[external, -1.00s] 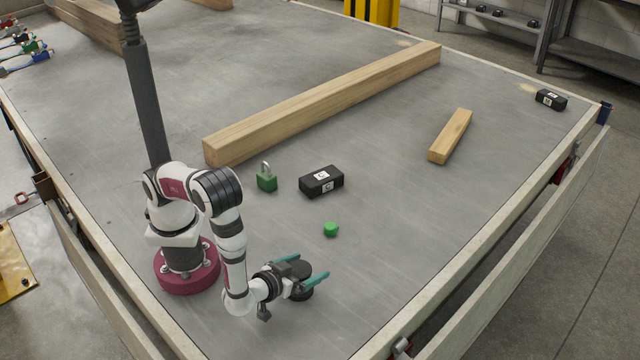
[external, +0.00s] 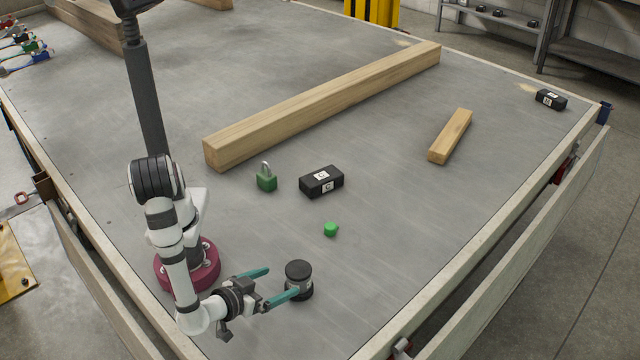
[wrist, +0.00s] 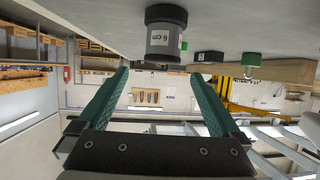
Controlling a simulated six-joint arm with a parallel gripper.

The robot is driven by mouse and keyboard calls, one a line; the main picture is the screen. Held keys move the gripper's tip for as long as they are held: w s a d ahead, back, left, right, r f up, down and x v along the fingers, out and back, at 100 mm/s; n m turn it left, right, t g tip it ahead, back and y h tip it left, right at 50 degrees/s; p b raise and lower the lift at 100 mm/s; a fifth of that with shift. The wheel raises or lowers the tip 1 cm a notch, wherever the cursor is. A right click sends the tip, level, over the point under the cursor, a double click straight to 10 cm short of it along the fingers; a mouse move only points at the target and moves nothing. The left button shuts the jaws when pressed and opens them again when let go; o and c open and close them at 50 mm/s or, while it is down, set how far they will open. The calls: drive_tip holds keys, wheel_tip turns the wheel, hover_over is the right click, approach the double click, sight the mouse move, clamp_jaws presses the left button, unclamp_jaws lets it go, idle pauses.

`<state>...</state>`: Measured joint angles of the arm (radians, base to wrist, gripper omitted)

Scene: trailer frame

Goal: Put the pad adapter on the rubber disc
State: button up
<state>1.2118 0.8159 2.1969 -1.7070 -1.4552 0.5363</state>
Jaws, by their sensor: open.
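A dark cylinder, which I take to be the pad adapter (external: 299,282), stands upright near the trailer's front edge. In the wrist view, which is upside down, its grey body (wrist: 164,38) has a "6 cm" label and a black end cap. A wider black round piece, likely the rubber disc (wrist: 166,13), is at its base against the deck; the adapter appears seated on it. My gripper (external: 283,280) is open and empty, left of the cylinder. One teal finger overlaps the cylinder's lower side in the external view. In the wrist view the cylinder shows beyond the fingertips (wrist: 160,74).
A small green piece (external: 331,229), a green padlock (external: 267,180) and a black labelled box (external: 321,181) lie behind the cylinder. A long timber (external: 325,103) and a short one (external: 451,136) lie farther back. The deck right of the cylinder is clear.

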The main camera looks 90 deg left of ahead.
drive_tip(key=w+d+r+m+h, duration=0.1)
drive_tip(key=w+d+m+h, duration=0.2)
drive_tip(key=w+d+h, duration=0.4)
wheel_tip(320, 180, up, 9)
drive_tip(key=w+d+m+g+h, duration=0.1)
drive_tip(key=w+m+g+h, duration=0.1)
drive_tip(key=m+h, duration=0.45)
drive_tip(key=s+a+r+m+g+y, duration=0.2)
drive_tip(key=s+a+m+g, duration=0.1)
drive_tip(key=s+a, duration=0.7)
drive_tip(key=s+a+r+m+g+y, duration=0.1)
drive_tip(key=s+a+m+g+y, duration=0.2)
drive_tip(key=s+a, duration=0.7)
drive_tip(key=a, duration=0.4)
drive_tip(key=shift+a+r+g, duration=0.15)
drive_tip(key=shift+r+g, duration=0.25)
